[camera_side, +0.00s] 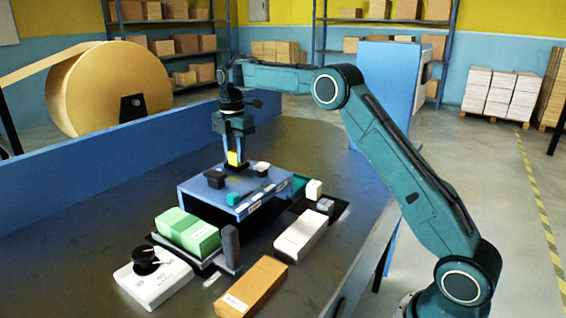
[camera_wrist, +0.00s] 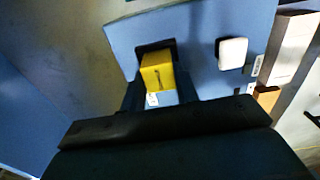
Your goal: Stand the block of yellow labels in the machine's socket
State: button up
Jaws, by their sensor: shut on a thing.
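The block of yellow labels (camera_side: 233,157) is upright between the fingers of my gripper (camera_side: 235,151), which is shut on it. The wrist view shows the yellow block (camera_wrist: 157,70) between two dark fingers, with a small white patch at its near end. The blue machine (camera_side: 205,198) is under the gripper. A dark square socket (camera_wrist: 146,47) on its top shows just beyond and around the block's far end. The block is over this socket or at its mouth; I cannot tell whether its lower end is inside.
On the machine's top are a black-capped part (camera_side: 216,178) and a white-capped part (camera_side: 262,166). A blue rail (camera_side: 110,172) runs along the left.

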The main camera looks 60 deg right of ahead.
jog(key=shift+f, duration=0.25)
dwell(0.3)
jog(key=o, duration=1.1)
jog(key=shift+c, duration=0.2)
jog(key=shift+r, duration=0.15)
jog(key=shift+r, duration=5.7)
jog(key=shift+r, duration=0.15)
jog(key=shift+r, duration=0.1)
